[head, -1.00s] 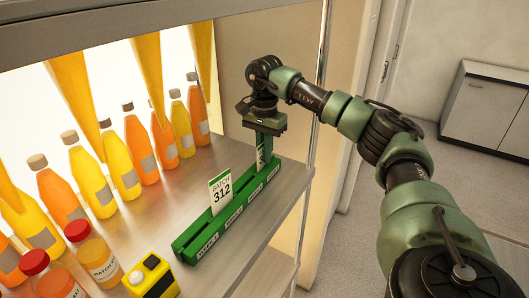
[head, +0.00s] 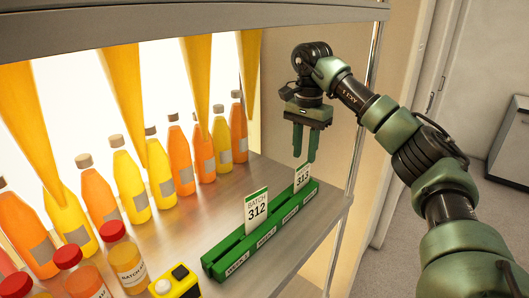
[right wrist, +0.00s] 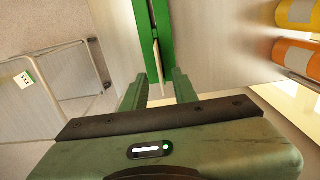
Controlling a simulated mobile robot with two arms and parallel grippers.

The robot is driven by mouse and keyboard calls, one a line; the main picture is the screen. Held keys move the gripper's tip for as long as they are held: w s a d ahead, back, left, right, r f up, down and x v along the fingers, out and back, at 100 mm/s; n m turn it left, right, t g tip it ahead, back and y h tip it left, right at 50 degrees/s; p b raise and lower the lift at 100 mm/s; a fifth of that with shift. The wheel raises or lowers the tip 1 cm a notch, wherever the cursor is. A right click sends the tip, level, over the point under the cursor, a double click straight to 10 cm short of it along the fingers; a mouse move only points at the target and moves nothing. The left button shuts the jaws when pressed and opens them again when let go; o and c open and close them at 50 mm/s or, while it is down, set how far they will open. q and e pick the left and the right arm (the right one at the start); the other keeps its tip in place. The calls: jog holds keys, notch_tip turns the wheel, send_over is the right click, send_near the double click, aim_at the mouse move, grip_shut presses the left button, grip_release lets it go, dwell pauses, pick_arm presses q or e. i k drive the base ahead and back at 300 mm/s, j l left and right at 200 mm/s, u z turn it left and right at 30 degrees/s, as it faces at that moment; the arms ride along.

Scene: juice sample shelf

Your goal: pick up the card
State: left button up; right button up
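Two white cards with green tops stand in a long green slotted rack (head: 232,254) on the shelf: card 312 (head: 257,211) near its middle and card 313 (head: 302,178) toward its far end. My right gripper (head: 304,158) is open and empty, pointing down just above card 313. In the right wrist view, its fingers (right wrist: 158,76) stand apart, with the rack (right wrist: 147,40) and a thin card edge (right wrist: 159,66) beyond them. Another card (right wrist: 25,84), seemingly marked 311, shows at the left there, away from the rack. My left gripper is not in view.
Several orange and yellow bottles (head: 128,178) line the back of the shelf. Red-capped jars (head: 123,258) and a yellow device (head: 175,283) are at the front left. A metal post (head: 365,110) stands at the shelf's right edge, and an upper shelf (head: 190,20) hangs above.

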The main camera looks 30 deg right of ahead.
aim_at(256, 203)
jog(key=k, duration=1.45)
